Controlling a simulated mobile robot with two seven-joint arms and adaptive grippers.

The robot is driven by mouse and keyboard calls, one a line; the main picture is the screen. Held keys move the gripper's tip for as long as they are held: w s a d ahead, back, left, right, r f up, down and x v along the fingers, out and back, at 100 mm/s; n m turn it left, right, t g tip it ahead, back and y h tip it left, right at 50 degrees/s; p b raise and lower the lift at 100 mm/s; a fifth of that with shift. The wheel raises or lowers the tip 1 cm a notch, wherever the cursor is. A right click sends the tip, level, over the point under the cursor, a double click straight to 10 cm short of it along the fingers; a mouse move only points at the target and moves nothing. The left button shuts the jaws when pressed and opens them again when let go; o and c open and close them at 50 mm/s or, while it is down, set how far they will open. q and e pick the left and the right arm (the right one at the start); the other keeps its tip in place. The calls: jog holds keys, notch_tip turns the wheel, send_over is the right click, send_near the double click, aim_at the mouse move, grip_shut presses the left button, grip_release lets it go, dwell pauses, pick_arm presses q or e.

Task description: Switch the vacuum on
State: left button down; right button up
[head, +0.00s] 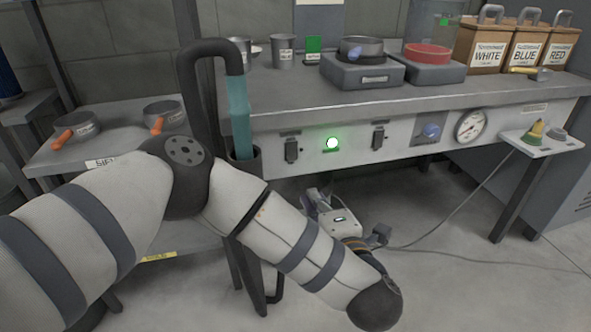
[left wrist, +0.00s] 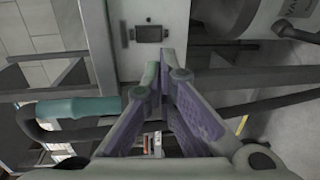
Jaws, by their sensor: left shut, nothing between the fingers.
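The bench front panel (head: 350,150) carries a dark switch (head: 291,150) at the left, a lit green lamp (head: 331,143) and a second dark switch (head: 378,137). My left gripper (head: 316,194) is under the bench, below the panel, partly behind my own forearm. In the left wrist view its fingers (left wrist: 166,62) are shut and empty. Beyond the tips there is a pale housing with a dark square fitting (left wrist: 152,33); I cannot tell its setting. A rounded grey body (left wrist: 288,22) with a partly cut label starting "VA" is at upper right. My right gripper is out of view.
A black hooked tube with a teal grip (head: 239,115) stands at the bench's left end; the teal grip (left wrist: 80,108) lies close left of my fingers in the wrist view. A blue knob (head: 431,131) and gauge (head: 470,125) are farther right. Cables trail over the floor.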

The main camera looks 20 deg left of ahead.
aim_at(292, 161)
pick_arm(q)
jog(key=b+x, duration=0.2)
jog(key=x, duration=1.1)
jog(key=shift+b, duration=0.35)
jog(key=shift+w+a, duration=0.3)
jog(key=shift+w, duration=0.1)
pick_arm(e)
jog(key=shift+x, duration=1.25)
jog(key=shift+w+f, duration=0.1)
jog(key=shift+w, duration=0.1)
